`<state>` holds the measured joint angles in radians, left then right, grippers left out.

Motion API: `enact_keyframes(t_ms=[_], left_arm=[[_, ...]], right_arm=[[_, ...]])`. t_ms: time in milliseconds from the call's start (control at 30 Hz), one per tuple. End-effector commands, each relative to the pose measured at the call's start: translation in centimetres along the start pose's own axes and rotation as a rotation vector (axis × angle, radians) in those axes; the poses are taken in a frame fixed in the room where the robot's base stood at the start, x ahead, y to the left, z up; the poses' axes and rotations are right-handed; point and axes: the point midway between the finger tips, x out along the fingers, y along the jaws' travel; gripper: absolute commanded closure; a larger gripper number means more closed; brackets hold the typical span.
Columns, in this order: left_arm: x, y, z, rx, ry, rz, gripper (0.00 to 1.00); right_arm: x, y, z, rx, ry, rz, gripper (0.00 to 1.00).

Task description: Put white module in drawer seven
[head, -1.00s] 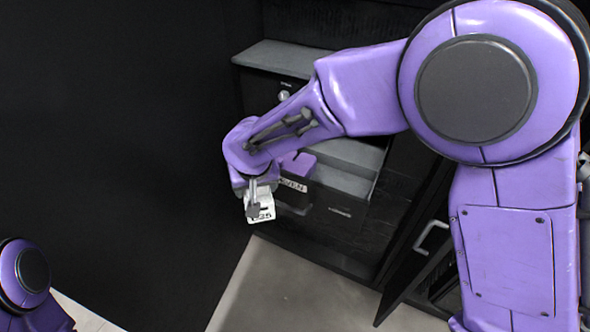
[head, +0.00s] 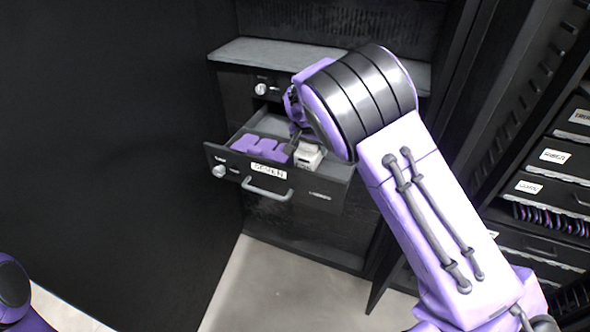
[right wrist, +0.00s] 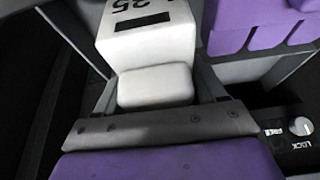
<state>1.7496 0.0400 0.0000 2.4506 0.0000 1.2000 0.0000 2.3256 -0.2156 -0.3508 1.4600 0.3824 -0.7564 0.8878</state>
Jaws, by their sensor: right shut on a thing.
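The white module (head: 309,157), a small block with dark "25" markings, is at the right part of the open drawer labelled SEVEN (head: 235,166). In the right wrist view the white module (right wrist: 150,45) fills the upper middle. My right gripper (head: 298,143) is shut on it, with a finger along each side (right wrist: 155,88). Purple blocks (head: 258,146) sit in the drawer left of the white module. They also show at upper right in the right wrist view (right wrist: 262,22). I cannot tell whether the white module touches the drawer floor. My left gripper is not in view.
The drawer front has a handle (head: 267,189) and a round knob (head: 219,171); the knob marked LOCK and FREE shows in the right wrist view (right wrist: 300,126). A grey cabinet top (head: 270,52) lies above. Labelled drawers (head: 560,160) stand at the right.

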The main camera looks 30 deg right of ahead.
Motion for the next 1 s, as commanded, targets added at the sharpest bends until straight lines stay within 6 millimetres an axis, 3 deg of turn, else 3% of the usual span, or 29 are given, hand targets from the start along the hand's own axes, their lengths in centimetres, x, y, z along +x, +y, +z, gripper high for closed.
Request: enact_keyframes(t_ms=[100, 433, 700, 733, 800, 1000], left_arm=[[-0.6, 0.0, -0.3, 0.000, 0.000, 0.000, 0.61], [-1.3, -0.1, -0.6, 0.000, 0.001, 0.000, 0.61], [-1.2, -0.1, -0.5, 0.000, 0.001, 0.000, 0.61], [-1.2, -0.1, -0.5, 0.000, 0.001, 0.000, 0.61], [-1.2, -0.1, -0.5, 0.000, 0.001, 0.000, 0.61], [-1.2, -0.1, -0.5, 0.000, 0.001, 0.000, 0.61]], right_arm=[[2.2, 0.1, 1.0, -0.003, -0.002, 0.003, 0.68], [6.6, 0.1, 2.8, -0.002, -0.001, 0.002, 0.68], [7.0, 0.0, 3.0, -0.001, 0.001, -0.001, 0.68], [7.0, 0.0, 3.0, -0.001, 0.000, 0.000, 0.26], [7.0, 0.0, 3.0, -0.001, 0.000, 0.000, 0.04], [7.0, 0.0, 3.0, -0.001, 0.000, 0.000, 0.04]])
